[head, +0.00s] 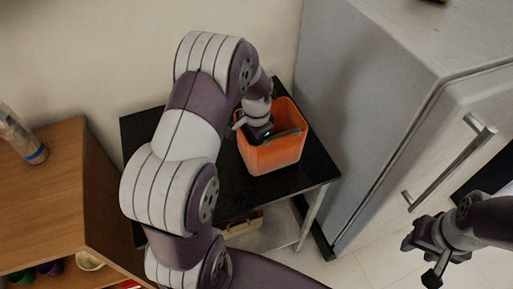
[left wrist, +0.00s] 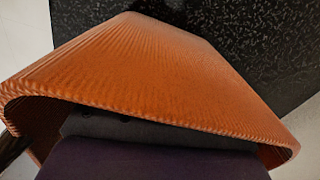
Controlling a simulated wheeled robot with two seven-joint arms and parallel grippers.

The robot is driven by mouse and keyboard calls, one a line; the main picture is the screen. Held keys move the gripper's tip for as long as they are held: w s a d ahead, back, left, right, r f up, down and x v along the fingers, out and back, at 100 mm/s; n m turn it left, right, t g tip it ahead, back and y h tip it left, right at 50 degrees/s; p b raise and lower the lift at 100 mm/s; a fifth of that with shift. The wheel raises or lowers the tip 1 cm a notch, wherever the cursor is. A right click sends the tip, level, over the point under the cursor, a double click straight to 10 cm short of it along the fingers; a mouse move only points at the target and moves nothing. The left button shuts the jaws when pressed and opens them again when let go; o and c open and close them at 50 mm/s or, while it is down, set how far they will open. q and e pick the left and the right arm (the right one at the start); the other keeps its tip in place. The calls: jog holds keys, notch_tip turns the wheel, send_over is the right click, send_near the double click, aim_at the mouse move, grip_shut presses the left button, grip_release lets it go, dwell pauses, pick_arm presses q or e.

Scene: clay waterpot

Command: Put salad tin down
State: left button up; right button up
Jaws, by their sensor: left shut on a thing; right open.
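The salad tin (head: 275,157) is an orange open-topped container with a ribbed surface, over the black tabletop (head: 312,178) in the head view. Its orange wall (left wrist: 160,72) fills much of the left wrist view. My left gripper (head: 262,133) reaches down into the tin's opening and is shut on its wall; the fingertips are partly hidden. I cannot tell whether the tin's base touches the tabletop. My right gripper (head: 428,252) is open and empty at the lower right, away from the tin.
A grey fridge (head: 372,110) with metal handles stands close to the right of the black table. A wooden cabinet (head: 50,195) stands at the left, with a bottle (head: 22,135) on top. Bare black tabletop shows around the tin. A lower shelf holds a small tray (head: 243,225).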

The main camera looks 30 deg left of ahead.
pick_arm(q)
jog(key=shift+f, duration=1.5)
jog(key=o, duration=0.9)
jog(key=shift+f, duration=0.1)
notch_tip(320, 180, up, 12)
jog(key=shift+r, duration=0.15)
